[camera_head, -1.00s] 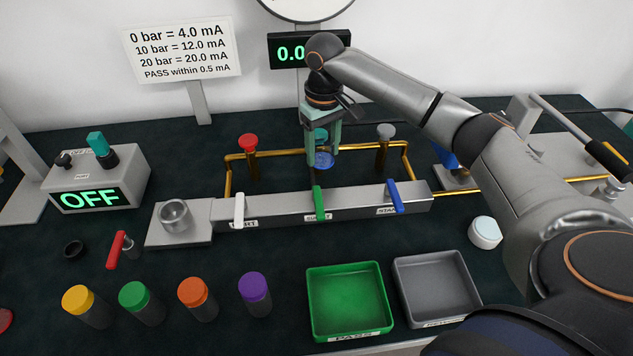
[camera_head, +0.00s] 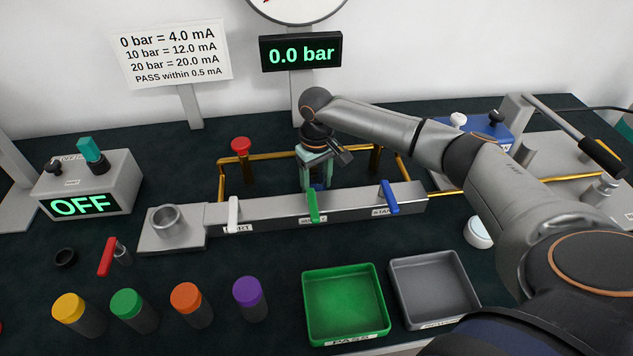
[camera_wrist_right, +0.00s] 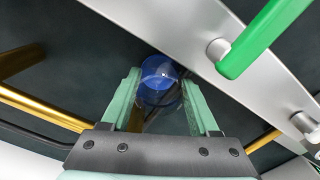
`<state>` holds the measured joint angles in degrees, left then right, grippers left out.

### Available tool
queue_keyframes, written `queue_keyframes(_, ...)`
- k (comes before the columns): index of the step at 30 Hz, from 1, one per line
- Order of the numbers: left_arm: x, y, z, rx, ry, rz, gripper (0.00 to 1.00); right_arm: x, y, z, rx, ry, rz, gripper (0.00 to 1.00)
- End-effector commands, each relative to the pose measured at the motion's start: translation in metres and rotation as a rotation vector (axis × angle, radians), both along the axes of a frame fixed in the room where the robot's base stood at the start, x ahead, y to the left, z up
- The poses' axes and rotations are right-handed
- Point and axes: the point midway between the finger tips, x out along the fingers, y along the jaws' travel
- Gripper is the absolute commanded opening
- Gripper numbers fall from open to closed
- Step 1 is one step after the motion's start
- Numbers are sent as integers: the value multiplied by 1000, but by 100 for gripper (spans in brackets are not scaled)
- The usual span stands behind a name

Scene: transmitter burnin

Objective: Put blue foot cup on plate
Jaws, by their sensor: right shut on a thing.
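My right gripper (camera_head: 316,183) points down just behind the grey manifold bar (camera_head: 270,208), near the green lever. In the right wrist view its two green fingers (camera_wrist_right: 162,100) are shut on a round, shiny blue piece (camera_wrist_right: 160,78), which I take for the blue foot cup. In the head view the gripper and the bar mostly hide this piece. I cannot tell if it touches the surface below. A flat grey plate (camera_head: 565,160) lies at the far right, partly behind my arm. Whether this is the task's plate is unclear. My left gripper is not in view.
Brass pipes (camera_head: 222,180) and a red-capped post (camera_head: 241,148) stand behind the bar. White, green (camera_head: 313,205) and blue levers stick out in front. A green tray (camera_head: 345,300), a grey tray (camera_head: 435,285) and several capped cylinders stand in front.

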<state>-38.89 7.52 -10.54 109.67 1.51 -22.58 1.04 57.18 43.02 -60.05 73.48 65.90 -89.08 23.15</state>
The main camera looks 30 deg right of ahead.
Motion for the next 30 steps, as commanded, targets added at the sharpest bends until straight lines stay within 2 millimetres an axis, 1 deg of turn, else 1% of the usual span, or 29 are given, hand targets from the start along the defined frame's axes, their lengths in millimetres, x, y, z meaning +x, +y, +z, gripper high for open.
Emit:
queue_keyframes(2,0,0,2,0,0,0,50,0,0,-2,1,1,0,7)
queue_keyframes(3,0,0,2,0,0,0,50,0,0,-3,1,1,0,62)
queue_keyframes(11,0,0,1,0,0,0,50,0,0,-2,0,0,0,91)
queue_keyframes(20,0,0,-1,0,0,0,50,0,0,0,0,-2,0,91)
queue_keyframes(23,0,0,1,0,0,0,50,1,0,12,0,-3,-1,91)
queue_keyframes(25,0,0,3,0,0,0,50,1,0,24,1,-4,0,91)
queue_keyframes(30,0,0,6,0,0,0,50,2,0,62,1,-5,0,91)
